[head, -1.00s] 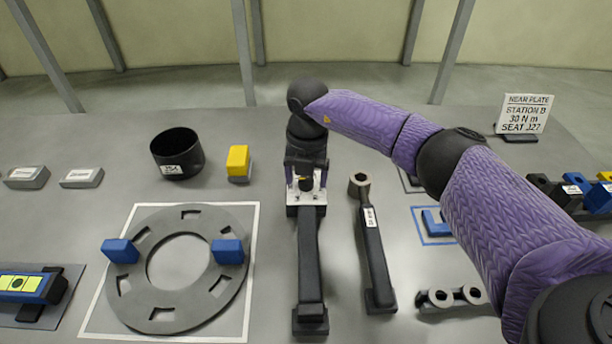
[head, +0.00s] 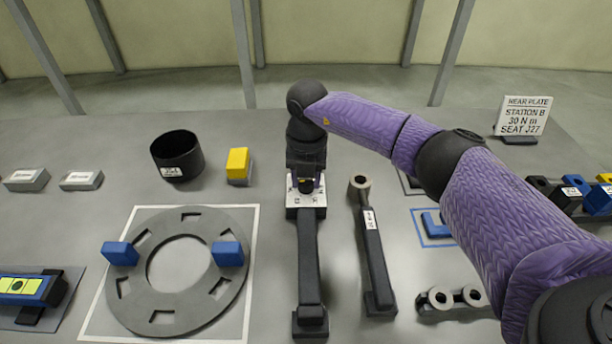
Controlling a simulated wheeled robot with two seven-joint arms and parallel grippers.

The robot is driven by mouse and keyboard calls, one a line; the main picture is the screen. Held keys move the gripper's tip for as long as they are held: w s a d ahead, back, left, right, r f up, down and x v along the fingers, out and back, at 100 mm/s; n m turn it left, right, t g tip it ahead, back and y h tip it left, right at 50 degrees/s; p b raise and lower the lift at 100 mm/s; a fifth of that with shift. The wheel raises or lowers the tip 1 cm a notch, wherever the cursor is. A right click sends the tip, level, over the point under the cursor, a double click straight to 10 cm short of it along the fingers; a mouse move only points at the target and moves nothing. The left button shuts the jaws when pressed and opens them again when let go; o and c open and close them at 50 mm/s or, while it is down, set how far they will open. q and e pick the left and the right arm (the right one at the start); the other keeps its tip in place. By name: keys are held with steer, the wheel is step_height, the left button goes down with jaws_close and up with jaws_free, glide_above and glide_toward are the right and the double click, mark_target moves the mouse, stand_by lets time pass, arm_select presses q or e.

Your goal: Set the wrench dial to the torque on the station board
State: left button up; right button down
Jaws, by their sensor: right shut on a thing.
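The torque wrench (head: 308,262) lies on the table in the middle, its black handle towards me. Its white dial plate (head: 293,198) is at the far end, with small marks too blurred to read. My right gripper (head: 306,186) points down over the dial plate and is shut on the dark dial knob (head: 306,186). The station board (head: 522,116) stands at the back right and reads "STATION B, 30 N m, SEAT J27" under a plate heading. My left gripper is out of view.
A second wrench (head: 372,245) lies just right of the first. A grey ring plate (head: 133,285) with two blue blocks (head: 121,254) lies left. A black cup (head: 178,157) and yellow block (head: 238,164) stand behind it. A socket holder (head: 450,300) sits front right.

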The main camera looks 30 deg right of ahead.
steer(key=n, duration=1.1)
steer(key=shift+n, duration=0.3)
steer(key=n+b, duration=0.1)
steer(key=n, duration=0.4)
steer(key=n+b, duration=0.1)
steer(key=n, duration=0.5)
steer(key=shift+n, duration=0.3)
steer(key=shift+c, duration=1.4)
jaws_free()
